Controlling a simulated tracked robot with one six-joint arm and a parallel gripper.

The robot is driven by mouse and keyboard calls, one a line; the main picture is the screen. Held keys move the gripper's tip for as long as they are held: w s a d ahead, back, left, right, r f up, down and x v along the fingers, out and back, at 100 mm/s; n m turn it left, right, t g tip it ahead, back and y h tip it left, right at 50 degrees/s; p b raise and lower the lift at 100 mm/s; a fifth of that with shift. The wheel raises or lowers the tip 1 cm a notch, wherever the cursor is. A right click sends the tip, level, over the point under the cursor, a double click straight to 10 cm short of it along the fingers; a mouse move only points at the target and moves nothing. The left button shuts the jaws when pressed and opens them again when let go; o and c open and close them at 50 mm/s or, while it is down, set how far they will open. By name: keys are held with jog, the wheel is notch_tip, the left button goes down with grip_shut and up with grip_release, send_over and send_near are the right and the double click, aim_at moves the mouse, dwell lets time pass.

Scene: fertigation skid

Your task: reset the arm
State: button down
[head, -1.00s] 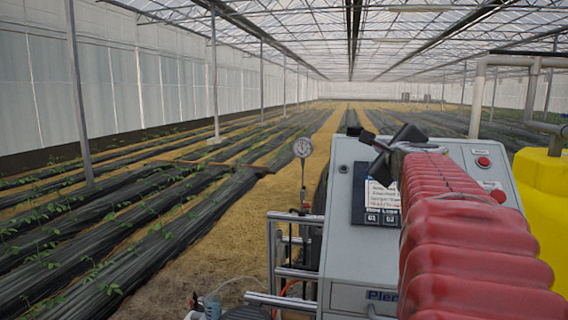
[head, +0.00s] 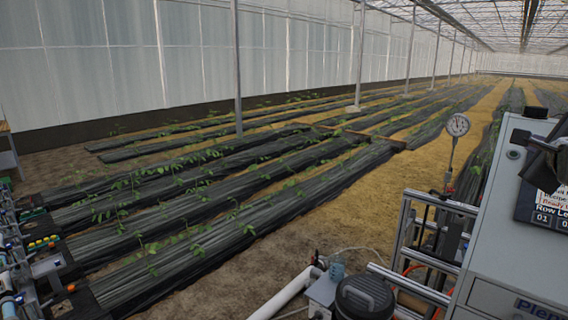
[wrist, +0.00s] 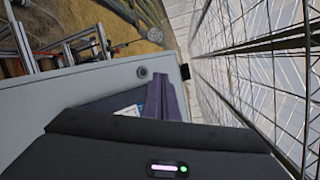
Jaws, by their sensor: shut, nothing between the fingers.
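My gripper (head: 534,145) shows as a dark shape at the right edge of the head view, in front of the grey cabinet (head: 490,240); the rest of my arm is out of that view. In the wrist view my gripper's fingers (wrist: 166,98) are together and empty, above the cabinet's panel (wrist: 60,100). A dark display with a white label (head: 545,205) on the cabinet is partly cut off at the right edge of the head view.
A pressure gauge (head: 457,126) stands on a thin stem left of the cabinet, by a metal frame (head: 408,240). A black-lidded vessel (head: 364,298) and a white pipe (head: 290,292) are below. Manifold fittings (head: 40,243) line the left edge. Plant rows (head: 190,210) fill the floor beyond.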

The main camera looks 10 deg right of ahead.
jog(key=a+f+n+g+y, duration=0.1)
jog(key=a+f+n+y, duration=0.2)
jog(key=a+f+n, duration=0.5)
jog(key=a+f+n+g+y, duration=0.1)
jog(key=a+f+n+y, duration=0.15)
jog(key=a, duration=0.85)
jog(key=a+f+n+g+y, duration=0.1)
jog(key=a+f+n+y, duration=0.2)
jog(key=a+f+n, duration=0.5)
jog(key=s+a+f+n+g, duration=0.5)
jog(key=s+a+f+n, duration=0.6)
jog(key=s+a+f, duration=0.2)
jog(key=shift+s+a+f, duration=0.35)
jog(key=shift+s+a, duration=0.5)
jog(key=shift+s, duration=0.4)
